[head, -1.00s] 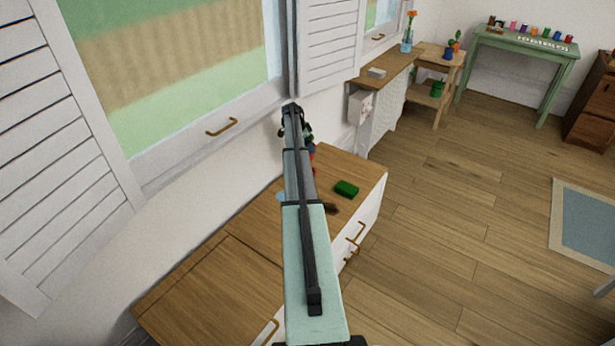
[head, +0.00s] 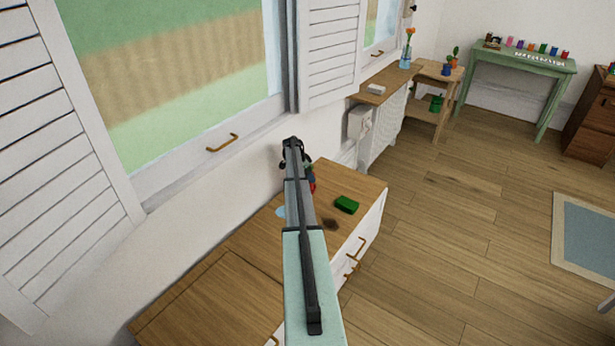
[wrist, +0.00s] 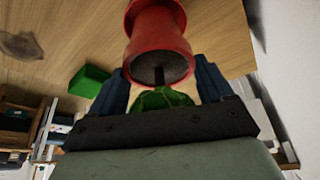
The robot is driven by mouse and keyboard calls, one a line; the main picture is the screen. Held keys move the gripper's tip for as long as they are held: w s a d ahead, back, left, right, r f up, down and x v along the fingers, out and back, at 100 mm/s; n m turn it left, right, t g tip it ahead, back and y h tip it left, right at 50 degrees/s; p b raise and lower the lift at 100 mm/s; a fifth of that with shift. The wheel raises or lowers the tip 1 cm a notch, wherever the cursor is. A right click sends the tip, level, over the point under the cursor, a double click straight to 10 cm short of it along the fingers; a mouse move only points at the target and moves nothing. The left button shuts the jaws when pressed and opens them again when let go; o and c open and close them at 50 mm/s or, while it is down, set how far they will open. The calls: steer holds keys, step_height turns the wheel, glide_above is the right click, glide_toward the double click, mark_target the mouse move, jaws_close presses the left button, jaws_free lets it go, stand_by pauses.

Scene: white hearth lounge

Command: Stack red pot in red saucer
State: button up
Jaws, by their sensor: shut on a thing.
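The red pot (wrist: 160,38) is between the two dark blue fingers of my gripper (wrist: 160,66) in the wrist view. My gripper is shut on it near its rim. The pot's dark inside faces the camera, and a green leafy plant (wrist: 163,98) shows between the fingers. A wider red edge (wrist: 143,8) at the pot's far end looks like the red saucer; whether they touch cannot be told. In the head view my arm hides most of this, and only a bit of red (head: 313,183) shows beside it, above the wooden cabinet top.
A green block (head: 346,204) and a dark brown patch (head: 331,224) lie on the cabinet top (head: 360,190) to the right. The wall and window (head: 205,145) are close behind. The floor at right is open.

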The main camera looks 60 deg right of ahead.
steer(key=shift+f, duration=0.5)
steer(key=shift+f, duration=0.35)
steer(key=o, duration=1.4)
steer(key=shift+c, duration=0.2)
steer(key=shift+r, duration=0.3)
steer(key=v, duration=1.2)
